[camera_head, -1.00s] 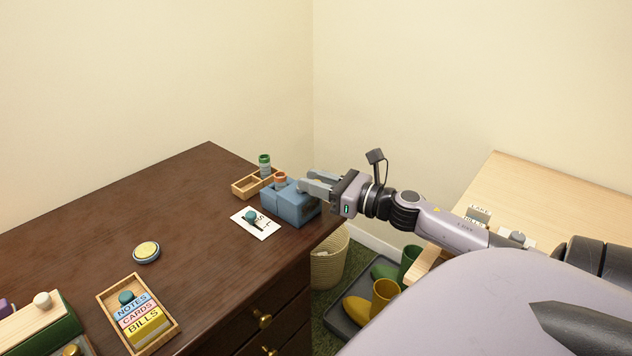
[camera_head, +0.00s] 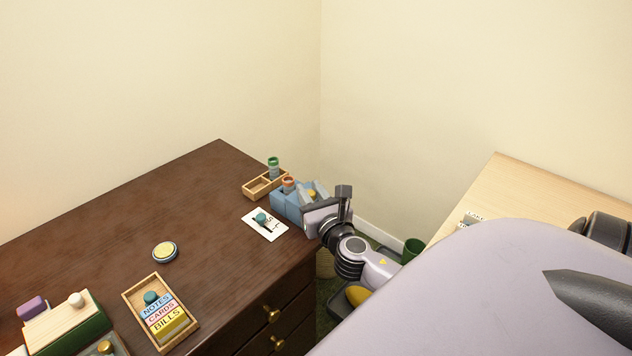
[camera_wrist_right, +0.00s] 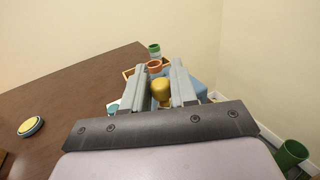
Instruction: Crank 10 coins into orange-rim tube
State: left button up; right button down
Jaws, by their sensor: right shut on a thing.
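The blue coin machine (camera_head: 281,203) stands at the right end of the dark desk. The orange-rim tube (camera_head: 289,185) stands upright at it; its orange rim also shows in the right wrist view (camera_wrist_right: 154,66). A green-rim tube (camera_head: 273,167) stands in the wooden tray (camera_head: 254,190) behind. My right gripper (camera_head: 308,191) is at the machine's right side. In the right wrist view its fingers (camera_wrist_right: 163,88) are shut on a yellow, rounded crank knob (camera_wrist_right: 161,91). No loose coins can be made out. My left gripper is not in view.
A white card with a teal knob (camera_head: 261,217) lies in front of the machine. A yellow round disc (camera_head: 165,252) and a box of labelled cards (camera_head: 171,318) are further left on the desk.

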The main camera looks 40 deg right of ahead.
jog(key=m+g+h, duration=0.2)
jog(key=h, duration=0.1)
jog(key=w+a+m+h, duration=0.1)
jog(key=h, duration=0.1)
jog(key=shift+a+m+g, duration=0.1)
jog(key=shift+m+g, duration=0.3)
jog(key=shift+w+a+m+g+h, duration=0.1)
jog(key=shift+w+m+g+h, duration=0.15)
jog(key=shift+m+g+h, duration=0.55)
jog(key=shift+w+a+m+g+h, duration=0.1)
jog(key=shift+w+m+g+h, duration=0.1)
jog(key=shift+m+g+h, duration=0.55)
jog(key=shift+w+a+m+g+h, duration=0.1)
jog(key=shift+w+m+g+h, duration=0.15)
jog(key=shift+m+g+h, duration=0.5)
jog(key=shift+g, duration=0.3)
jog(key=c, duration=1)
grip_release()
jog(key=shift+d, duration=0.1)
jog(key=shift+b+v, duration=0.3)
jog(key=shift+v, duration=3.25)
jog(key=shift+r, duration=0.1)
jog(key=shift+c, duration=0.2)
